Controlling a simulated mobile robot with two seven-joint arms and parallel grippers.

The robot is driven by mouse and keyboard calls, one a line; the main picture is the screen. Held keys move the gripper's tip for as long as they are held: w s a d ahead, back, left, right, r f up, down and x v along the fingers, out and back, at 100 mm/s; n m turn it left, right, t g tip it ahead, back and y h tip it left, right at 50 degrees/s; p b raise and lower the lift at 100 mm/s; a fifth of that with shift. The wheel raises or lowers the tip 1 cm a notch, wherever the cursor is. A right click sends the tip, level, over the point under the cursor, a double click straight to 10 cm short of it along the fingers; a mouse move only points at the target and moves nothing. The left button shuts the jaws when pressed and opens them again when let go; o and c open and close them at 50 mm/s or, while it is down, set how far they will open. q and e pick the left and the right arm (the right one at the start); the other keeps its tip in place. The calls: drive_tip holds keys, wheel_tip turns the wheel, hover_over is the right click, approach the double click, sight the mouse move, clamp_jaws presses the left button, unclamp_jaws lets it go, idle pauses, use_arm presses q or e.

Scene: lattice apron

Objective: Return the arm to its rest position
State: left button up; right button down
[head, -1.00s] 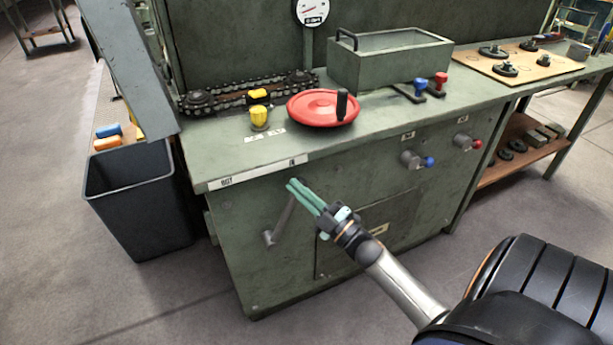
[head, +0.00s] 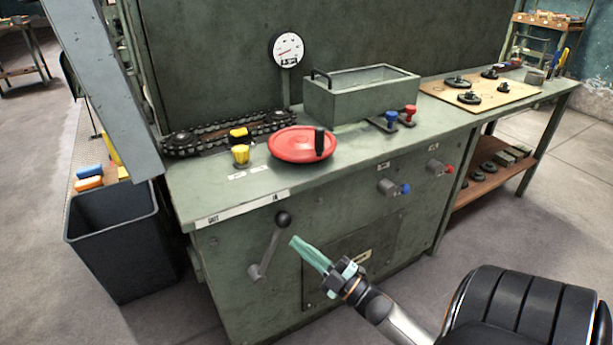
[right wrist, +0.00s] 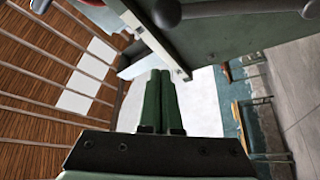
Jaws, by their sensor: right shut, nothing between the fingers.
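My right gripper (head: 297,245) is shut and empty, its green fingers together. It is in front of the machine's green front panel, just right of the crank lever with a black knob (head: 283,219). The fingers look apart from the lever, though the depth gap is hard to judge. In the right wrist view the two green fingers (right wrist: 160,100) lie side by side with nothing between them. A grey bar with a rounded end (right wrist: 230,12) crosses the top of that view. My left gripper is not in view.
The green bench (head: 260,186) carries a red handwheel (head: 302,146), a yellow knob (head: 241,154), a chain (head: 215,143) and an open metal box (head: 360,100). Valve knobs (head: 404,189) stick out of the front. A dark bin (head: 115,240) stands at left.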

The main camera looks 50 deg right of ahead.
drive_tip(key=shift+s+d+f, duration=0.1)
drive_tip(key=shift+s+f, duration=0.05)
drive_tip(key=shift+s, duration=0.4)
drive_tip(key=s+a+f+m+g+h, duration=0.1)
drive_tip(key=a+f+m+g+h, duration=0.1)
drive_tip(key=a+f+m+g, duration=0.65)
drive_tip(key=s+a+f+m+g+y, duration=0.1)
drive_tip(key=s+a+f+g, duration=0.2)
drive_tip(key=a, duration=0.4)
drive_tip(key=s+a+f+m+y, duration=0.1)
drive_tip(key=s+a+f, duration=0.1)
drive_tip(key=s+a, duration=0.4)
use_arm(q)
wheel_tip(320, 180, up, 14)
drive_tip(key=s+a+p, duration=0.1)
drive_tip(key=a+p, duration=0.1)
drive_tip(key=p, duration=1.7)
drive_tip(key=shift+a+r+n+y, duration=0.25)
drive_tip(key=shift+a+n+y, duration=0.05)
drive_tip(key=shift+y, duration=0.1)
use_arm(e)
wheel_tip(320, 180, up, 14)
drive_tip(key=s+h, duration=0.1)
drive_tip(key=shift+s+d+g, duration=0.15)
drive_tip(key=shift+s+g, duration=0.1)
drive_tip(key=shift+g, duration=0.1)
